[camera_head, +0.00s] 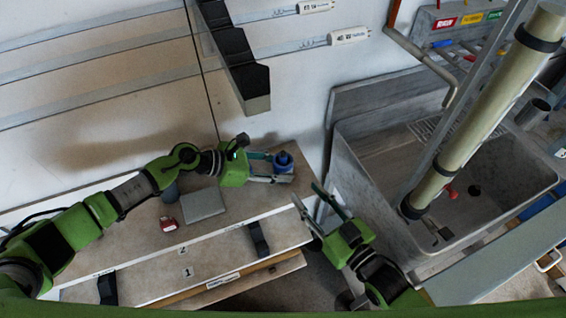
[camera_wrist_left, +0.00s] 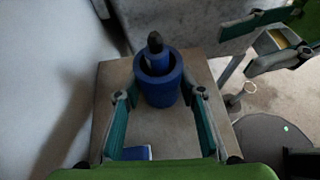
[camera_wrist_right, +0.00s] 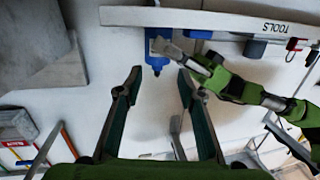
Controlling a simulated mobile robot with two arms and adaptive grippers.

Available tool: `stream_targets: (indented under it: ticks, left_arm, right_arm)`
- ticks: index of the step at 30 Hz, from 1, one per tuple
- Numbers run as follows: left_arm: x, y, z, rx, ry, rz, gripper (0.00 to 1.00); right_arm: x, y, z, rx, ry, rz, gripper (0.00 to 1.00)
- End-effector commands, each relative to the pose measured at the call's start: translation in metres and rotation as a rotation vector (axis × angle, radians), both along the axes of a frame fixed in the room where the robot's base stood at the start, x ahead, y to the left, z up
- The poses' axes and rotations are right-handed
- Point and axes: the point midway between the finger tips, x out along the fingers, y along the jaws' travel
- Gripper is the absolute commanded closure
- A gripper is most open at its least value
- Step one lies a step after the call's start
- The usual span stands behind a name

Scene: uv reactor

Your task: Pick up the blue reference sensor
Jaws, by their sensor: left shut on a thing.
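The blue reference sensor (camera_head: 284,160), a wide blue cylinder with a narrower dark-tipped top, stands upright at the right end of the bench. It also shows in the left wrist view (camera_wrist_left: 158,88) and the right wrist view (camera_wrist_right: 157,62). My left gripper (camera_head: 281,178) is shut on the sensor, with a finger on each side of its blue body. I cannot tell whether its base touches the bench. My right gripper (camera_head: 307,195) is open and empty, in front of and to the right of the sensor, apart from it.
The bench (camera_head: 140,240) also carries a grey flat box (camera_head: 203,204) and a small red item (camera_head: 168,224). A stone sink (camera_head: 375,190) with a long tilted cylinder (camera_head: 480,110) stands to the right. A wall (camera_head: 100,110) lies behind the bench.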

Motion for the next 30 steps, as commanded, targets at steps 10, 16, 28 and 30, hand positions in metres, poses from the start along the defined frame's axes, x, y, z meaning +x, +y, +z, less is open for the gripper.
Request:
stream_targets:
  ticks: [10,16,28,30]
  left_arm:
    - [0.000,0.001,-0.001,0.002,0.001,0.000,0.76]
    - [0.000,0.001,-0.001,0.002,0.001,0.000,0.76]
    - [0.000,0.001,-0.001,0.002,0.001,0.000,0.76]
    - [0.000,0.001,-0.001,0.002,0.001,0.000,0.76]
  right_arm:
    - [0.037,0.025,0.030,0.011,-0.073,0.009,0.65]
    - [0.058,0.039,0.029,0.010,-0.069,0.009,0.65]
    - [0.099,0.059,0.027,0.011,-0.066,0.009,0.65]
    - [0.104,0.063,0.027,0.011,-0.066,0.009,0.65]
